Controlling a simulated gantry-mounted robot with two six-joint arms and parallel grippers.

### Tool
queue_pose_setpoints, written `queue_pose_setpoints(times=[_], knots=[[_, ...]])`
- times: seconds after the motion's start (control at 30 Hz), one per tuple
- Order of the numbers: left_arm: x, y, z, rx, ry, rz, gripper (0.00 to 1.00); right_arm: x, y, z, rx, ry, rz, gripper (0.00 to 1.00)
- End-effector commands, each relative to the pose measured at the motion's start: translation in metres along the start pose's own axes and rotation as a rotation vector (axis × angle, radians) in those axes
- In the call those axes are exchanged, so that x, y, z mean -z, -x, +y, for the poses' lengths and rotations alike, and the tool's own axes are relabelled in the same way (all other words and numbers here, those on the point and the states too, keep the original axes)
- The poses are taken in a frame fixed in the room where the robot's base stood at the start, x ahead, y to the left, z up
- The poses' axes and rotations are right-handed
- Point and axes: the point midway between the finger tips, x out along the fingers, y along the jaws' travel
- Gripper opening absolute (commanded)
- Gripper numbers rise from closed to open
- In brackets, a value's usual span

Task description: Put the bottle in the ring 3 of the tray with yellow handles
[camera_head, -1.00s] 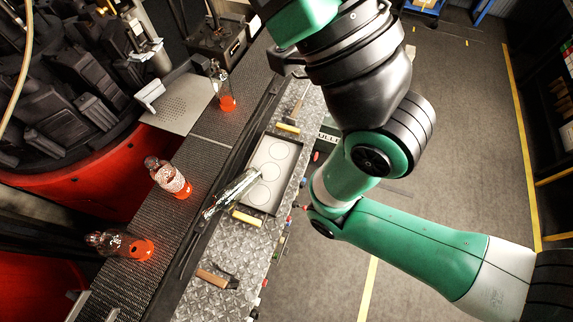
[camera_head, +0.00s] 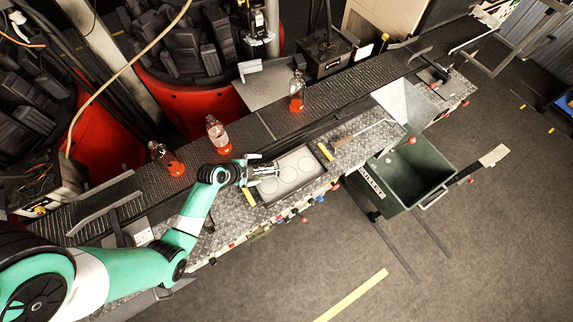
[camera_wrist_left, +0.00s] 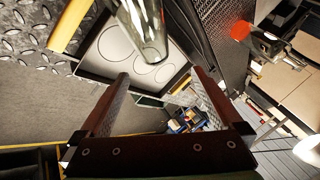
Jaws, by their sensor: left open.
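The metal tray (camera_head: 265,203) has yellow handles, one at its near left end (camera_head: 250,197) and one at its far end (camera_head: 325,151). Pale rings mark its floor; it also shows in the left wrist view (camera_wrist_left: 92,71). A clear glass bottle (camera_head: 266,169) is at the tray, its base overlapping the middle visible ring. In the left wrist view the bottle (camera_wrist_left: 145,25) is beyond the fingertips; I cannot tell whether its base touches the tray. My left gripper (camera_head: 254,172) is open beside the bottle; its fingers (camera_wrist_left: 161,75) are spread. My right gripper is not in view.
Red-bottomed bottles (camera_head: 218,135), (camera_head: 166,159), (camera_head: 297,92) stand on the dark conveyor behind the tray. A green bin (camera_head: 407,180) stands in front.

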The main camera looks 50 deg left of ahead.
Motion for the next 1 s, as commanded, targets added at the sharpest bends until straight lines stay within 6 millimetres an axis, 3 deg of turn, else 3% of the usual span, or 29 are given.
queue_pose_setpoints(times=[0.03, 0.1, 0.33, 0.47, 0.73, 1.0], knots=[[-0.011, 0.013, 0.007, -0.017, 0.033, -0.023, 1.0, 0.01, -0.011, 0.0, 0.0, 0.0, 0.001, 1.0], [-0.023, 0.021, 0.014, -0.026, 0.066, -0.043, 1.0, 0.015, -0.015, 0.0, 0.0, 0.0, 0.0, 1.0], [-0.038, 0.029, 0.015, -0.023, 0.106, -0.067, 1.0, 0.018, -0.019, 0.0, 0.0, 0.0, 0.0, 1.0], [-0.04, 0.016, 0.018, -0.023, 0.104, -0.067, 1.0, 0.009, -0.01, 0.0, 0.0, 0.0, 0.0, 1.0], [-0.043, -0.032, 0.02, -0.022, 0.103, -0.066, 1.0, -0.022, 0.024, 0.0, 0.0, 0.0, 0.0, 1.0], [-0.042, -0.038, 0.017, -0.024, 0.104, -0.066, 1.0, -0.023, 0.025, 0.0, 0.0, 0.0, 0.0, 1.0]])
